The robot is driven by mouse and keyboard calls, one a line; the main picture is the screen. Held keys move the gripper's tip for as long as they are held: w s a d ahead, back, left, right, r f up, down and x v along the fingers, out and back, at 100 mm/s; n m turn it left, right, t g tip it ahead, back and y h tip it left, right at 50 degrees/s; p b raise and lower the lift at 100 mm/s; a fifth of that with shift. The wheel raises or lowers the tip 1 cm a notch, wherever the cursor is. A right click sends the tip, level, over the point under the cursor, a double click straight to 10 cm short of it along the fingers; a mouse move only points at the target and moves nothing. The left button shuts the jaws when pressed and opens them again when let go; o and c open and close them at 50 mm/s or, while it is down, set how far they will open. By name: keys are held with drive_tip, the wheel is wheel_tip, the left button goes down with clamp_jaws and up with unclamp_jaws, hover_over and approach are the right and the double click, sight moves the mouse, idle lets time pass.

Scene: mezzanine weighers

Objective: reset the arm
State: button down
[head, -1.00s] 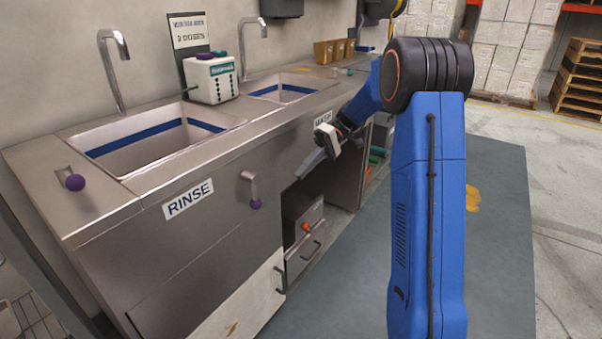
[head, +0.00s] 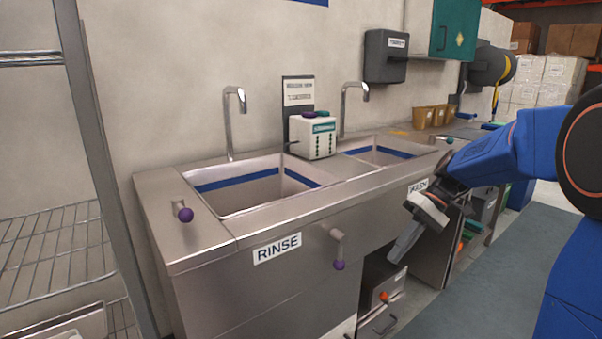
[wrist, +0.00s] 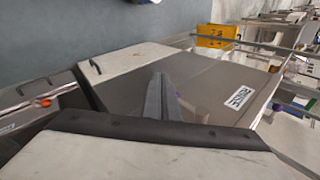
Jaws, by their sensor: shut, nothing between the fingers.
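My blue arm (head: 520,150) reaches in from the right in the head view. My gripper (head: 396,255) hangs in front of the sink counter near the WASH label, pointing down and to the left. In the wrist view my gripper (wrist: 160,82) shows its long grey fingers together, with nothing between them. Behind the fingers is the steel front panel with the RINSE label (wrist: 240,97). The gripper appears apart from the panel, though the exact gap is hard to tell.
The steel sink counter (head: 200,233) runs along the wall, with a purple-knobbed lever (head: 338,250) sticking out of its front. A drawer unit (head: 378,290) with an orange knob stands below. A wire rack (head: 60,255) is at left. The floor mat (head: 480,275) is clear.

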drive_tip(key=s+d+f+m+t+h, duration=0.1)
drive_tip(key=s+d+m+t+h, duration=0.1)
drive_tip(key=s, duration=1)
drive_tip(key=s+d+f+m+t+h, duration=0.2)
drive_tip(key=s+t+h, duration=0.3)
drive_tip(key=s, duration=0.8)
drive_tip(key=shift+s+t, duration=0.2)
drive_tip(key=shift+t, duration=0.3)
